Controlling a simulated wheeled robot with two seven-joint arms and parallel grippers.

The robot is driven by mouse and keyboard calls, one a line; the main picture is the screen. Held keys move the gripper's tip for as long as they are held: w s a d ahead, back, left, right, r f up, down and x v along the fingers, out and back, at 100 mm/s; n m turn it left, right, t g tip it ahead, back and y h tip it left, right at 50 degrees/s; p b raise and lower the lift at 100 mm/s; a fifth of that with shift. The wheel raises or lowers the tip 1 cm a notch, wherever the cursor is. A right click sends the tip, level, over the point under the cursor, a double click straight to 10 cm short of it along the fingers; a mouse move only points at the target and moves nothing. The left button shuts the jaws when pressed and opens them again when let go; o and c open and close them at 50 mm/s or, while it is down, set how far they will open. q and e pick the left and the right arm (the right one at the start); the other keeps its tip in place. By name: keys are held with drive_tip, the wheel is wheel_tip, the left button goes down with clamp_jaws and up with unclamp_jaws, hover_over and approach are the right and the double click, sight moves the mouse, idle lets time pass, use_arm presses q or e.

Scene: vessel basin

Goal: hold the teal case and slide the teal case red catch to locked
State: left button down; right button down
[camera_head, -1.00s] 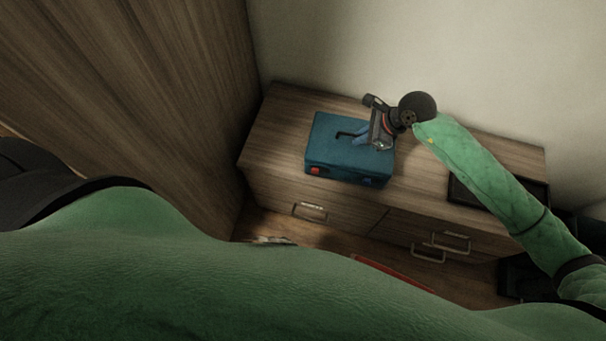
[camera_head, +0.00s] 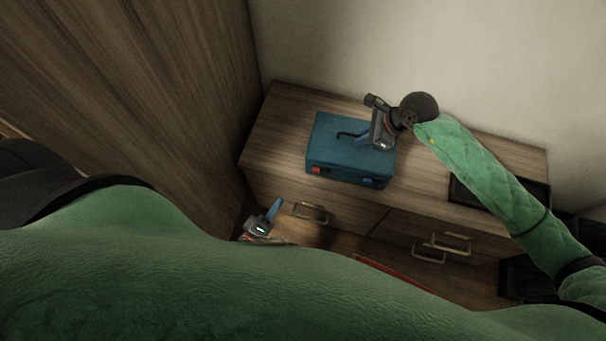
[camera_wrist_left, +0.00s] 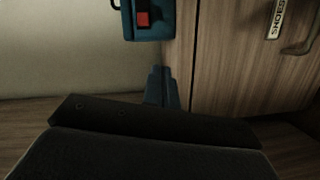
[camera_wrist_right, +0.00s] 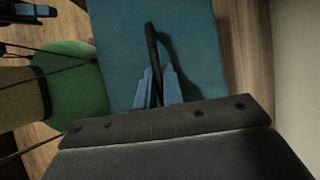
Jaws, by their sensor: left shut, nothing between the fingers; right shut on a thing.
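The teal case (camera_head: 338,139) sits on the wooden cabinet top, with a dark handle on its top face. Its red catch (camera_head: 316,170) is on the front face near the left end; the red catch also shows in the left wrist view (camera_wrist_left: 143,19). A blue catch (camera_head: 369,182) is near the right end of the front. My right gripper (camera_head: 362,139) is shut on the dark handle (camera_wrist_right: 152,45), seen between its blue fingers in the right wrist view. My left gripper (camera_head: 276,206) is shut and empty, below and left of the case front, apart from it.
The wooden cabinet (camera_head: 270,120) has drawers with metal handles (camera_head: 310,212) below the case. A dark tray (camera_head: 480,190) lies on the cabinet top at right. A wooden panel (camera_head: 170,80) stands close on the left. A pale wall is behind.

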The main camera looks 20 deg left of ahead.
use_arm(q)
drive_tip(key=r+n, duration=0.1)
drive_tip(key=a+r+n+t, duration=0.1)
drive_tip(key=n, duration=0.1)
drive_tip(key=shift+w+y, duration=0.15)
drive_tip(key=shift+y, duration=0.15)
drive_tip(key=shift+w, duration=0.1)
drive_tip(key=w+d, duration=0.6)
drive_tip(key=w, duration=0.4)
drive_tip(key=shift+f, duration=0.1)
idle(0.4)
